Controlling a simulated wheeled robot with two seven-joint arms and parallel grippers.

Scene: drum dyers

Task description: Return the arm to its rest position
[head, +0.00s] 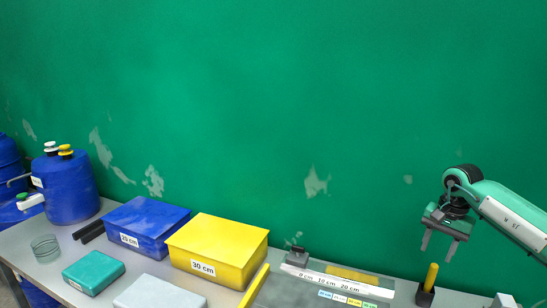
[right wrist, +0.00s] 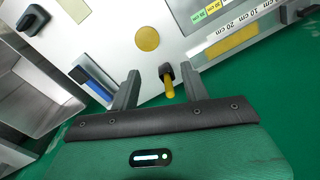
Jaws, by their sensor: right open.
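My right arm reaches in from the right edge of the head view. Its gripper (head: 438,252) points down with its two fingers apart and nothing between them. It hangs over the right part of the table, just above a yellow peg with a black base (head: 430,281). In the right wrist view the open fingers (right wrist: 159,76) stand on either side of the peg (right wrist: 168,84) in the picture. The gap in depth between them is hard to judge. My left gripper is not in view.
A yellow box (head: 219,247) marked 30 cm, a blue box (head: 147,222), a teal box (head: 93,272) and a grey box (head: 158,293) stand on the table. A marked ruler strip (head: 337,282) lies left of the peg. Blue drums (head: 70,187) stand far left. A green wall (head: 270,110) rises behind.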

